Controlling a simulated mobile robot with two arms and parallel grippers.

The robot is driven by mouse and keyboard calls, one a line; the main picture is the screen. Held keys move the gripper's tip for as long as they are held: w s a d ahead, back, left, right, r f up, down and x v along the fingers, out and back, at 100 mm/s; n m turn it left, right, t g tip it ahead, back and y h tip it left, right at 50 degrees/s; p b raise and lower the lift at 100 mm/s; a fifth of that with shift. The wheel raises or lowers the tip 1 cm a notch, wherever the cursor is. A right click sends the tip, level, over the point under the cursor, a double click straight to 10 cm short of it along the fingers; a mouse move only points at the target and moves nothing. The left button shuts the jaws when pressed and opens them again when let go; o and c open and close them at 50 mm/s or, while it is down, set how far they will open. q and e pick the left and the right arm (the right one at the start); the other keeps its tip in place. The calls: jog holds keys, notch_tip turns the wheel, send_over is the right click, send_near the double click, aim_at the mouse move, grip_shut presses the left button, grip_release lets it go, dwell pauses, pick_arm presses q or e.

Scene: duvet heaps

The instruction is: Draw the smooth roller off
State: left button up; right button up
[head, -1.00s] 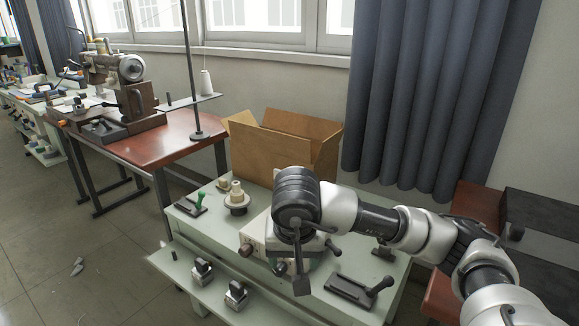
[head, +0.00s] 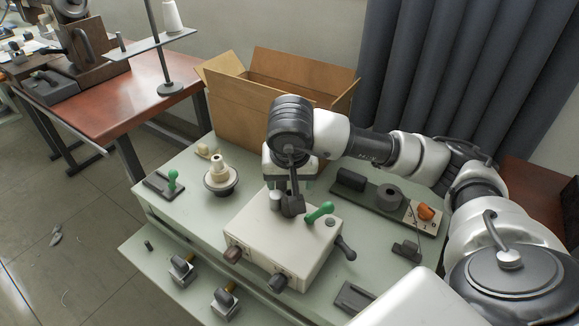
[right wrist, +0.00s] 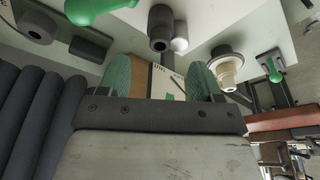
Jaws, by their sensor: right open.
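A cream machine box (head: 262,228) stands on the pale green bench. A short pale cylinder (head: 275,198) is on its top, beside a dark part under my right gripper. In the right wrist view a dark hollow-ended cylinder (right wrist: 160,26) and a smaller pale round end (right wrist: 180,45) sit side by side on the box. I cannot tell which is the smooth roller. My right gripper (head: 288,180) is above the box top. My left gripper is not in view.
A green-handled lever (head: 320,212) and a dark side lever (head: 346,248) stick out near the gripper. An open cardboard box (head: 235,105) stands behind. A cream stepped spool (head: 220,173) is left; a dark fixture with an orange knob (head: 426,212) is right.

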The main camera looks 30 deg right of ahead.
aim_at(290, 193)
pick_arm(q)
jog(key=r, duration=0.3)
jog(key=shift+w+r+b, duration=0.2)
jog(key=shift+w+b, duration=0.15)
jog(key=shift+b, duration=0.05)
pick_arm(e)
jog(key=x, duration=0.7)
jog(key=c, duration=1)
jog(key=shift+r, duration=0.15)
